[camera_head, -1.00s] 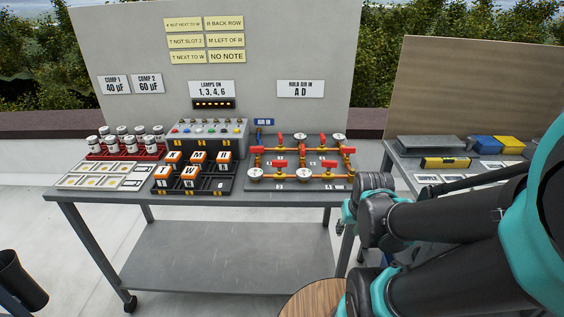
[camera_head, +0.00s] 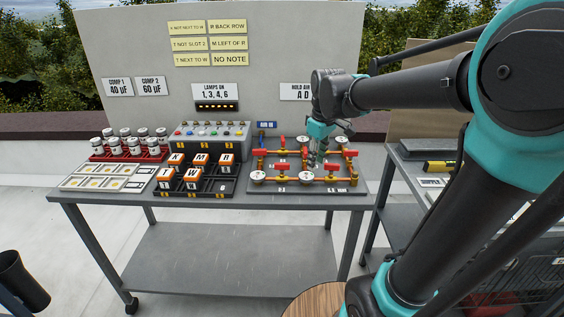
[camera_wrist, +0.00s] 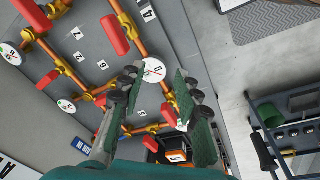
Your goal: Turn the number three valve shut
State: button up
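The valve board (camera_head: 346,188) is a dark panel on the bench with orange pipes, red valve handles and round white gauges. My gripper (camera_head: 318,157) hangs over its middle, fingers pointing down, partly hiding the pipes. In the wrist view my gripper (camera_wrist: 160,80) is open and empty, with a gauge (camera_wrist: 154,70) beyond and between its fingertips. Red handles show at a long upper one (camera_wrist: 115,35), a lower left one (camera_wrist: 47,80) and one beyond the right finger (camera_wrist: 168,113). The number tags are small and rotated; I cannot tell which handle is number three.
Left of the board stand the lettered block tray (camera_head: 206,188), the lamp button box (camera_head: 212,137) and a red rack of white jars (camera_head: 128,155). A backboard (camera_head: 280,50) with signs rises behind.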

jog(key=w+a+r+n+g, duration=0.2)
jog(key=w+a+r+n, duration=0.2)
jog(key=a+r+n, duration=0.7)
jog(key=m, duration=0.3)
send_near(282, 167)
jog(key=f, duration=0.8)
jog(key=shift+w+a+f, duration=0.1)
jog(key=shift+w+a, duration=0.05)
jog(key=shift+w, duration=0.1)
grip_shut()
